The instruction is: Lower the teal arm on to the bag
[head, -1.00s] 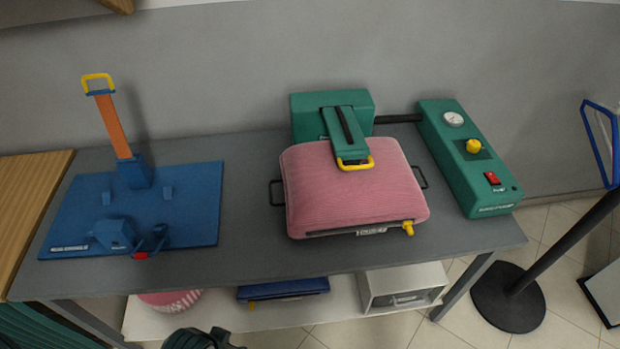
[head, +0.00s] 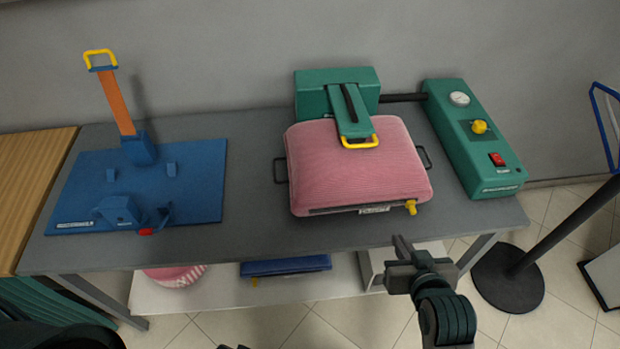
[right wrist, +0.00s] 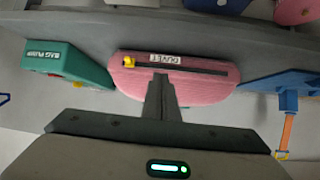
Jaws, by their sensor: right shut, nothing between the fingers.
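The pink ribbed bag (head: 355,180) lies on the grey table, with a yellow valve (head: 411,208) and a label at its front edge. It also shows in the right wrist view (right wrist: 205,85). The teal arm (head: 345,112) comes from a teal block (head: 310,93) behind the bag and reaches over the bag's back part. Its yellow handle (head: 360,143) overlaps the bag; I cannot tell whether it touches. My right gripper (head: 402,266) is shut and empty, in front of the table's front edge, apart from bag and handle. It also shows in the right wrist view (right wrist: 161,90).
A teal pump box (head: 450,125) with gauge, yellow knob and red switch stands right of the bag. A blue board (head: 195,205) with an upright orange arm (head: 118,100) is at left. A black post base (head: 508,280) stands on the floor at right.

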